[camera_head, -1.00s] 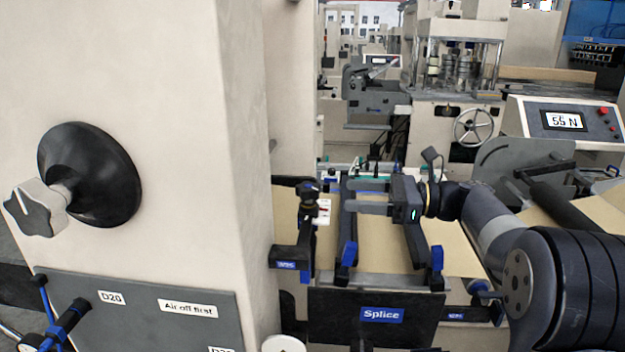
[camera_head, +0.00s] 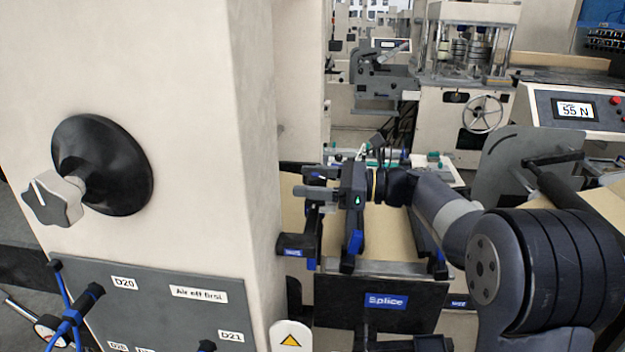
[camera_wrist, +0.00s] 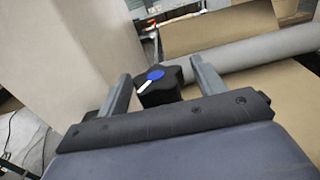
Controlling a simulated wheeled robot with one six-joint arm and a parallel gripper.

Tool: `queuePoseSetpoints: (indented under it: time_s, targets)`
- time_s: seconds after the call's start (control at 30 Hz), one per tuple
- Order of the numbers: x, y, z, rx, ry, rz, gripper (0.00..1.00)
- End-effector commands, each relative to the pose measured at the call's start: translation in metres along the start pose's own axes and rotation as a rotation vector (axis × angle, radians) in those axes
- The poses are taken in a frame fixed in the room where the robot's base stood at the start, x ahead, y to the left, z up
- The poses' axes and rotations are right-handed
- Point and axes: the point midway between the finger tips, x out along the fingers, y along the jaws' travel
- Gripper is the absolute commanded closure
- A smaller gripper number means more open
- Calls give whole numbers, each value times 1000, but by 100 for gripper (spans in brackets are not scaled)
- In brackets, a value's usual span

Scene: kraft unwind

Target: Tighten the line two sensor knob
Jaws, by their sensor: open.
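In the wrist view a black lobed knob (camera_wrist: 160,88) with a blue cap and a white pointer line shows between the two fingers of my open gripper (camera_wrist: 161,72). A gap shows on its right side; the left finger looks close to it, and I cannot tell whether they touch. In the head view my gripper (camera_head: 308,182) points left over the sensor bracket (camera_head: 298,243) beside the cream column. The fingers hide most of the knob there. The bracket's small blue label is too small to read.
The cream column (camera_head: 225,110) stands close left of the fingers. It carries a grey knob (camera_head: 52,200) on a black disc (camera_head: 103,165) and a labelled grey panel (camera_head: 150,320). The Splice plate (camera_head: 385,303) lies below my arm. A 55 N display (camera_head: 573,110) stands at right.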

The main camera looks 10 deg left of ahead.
Motion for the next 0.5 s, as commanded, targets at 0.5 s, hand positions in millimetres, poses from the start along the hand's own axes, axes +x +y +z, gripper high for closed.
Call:
queuePoseSetpoints:
  time_s: [0.5]
  targets:
    - [0,0,0,0,0,0,66]
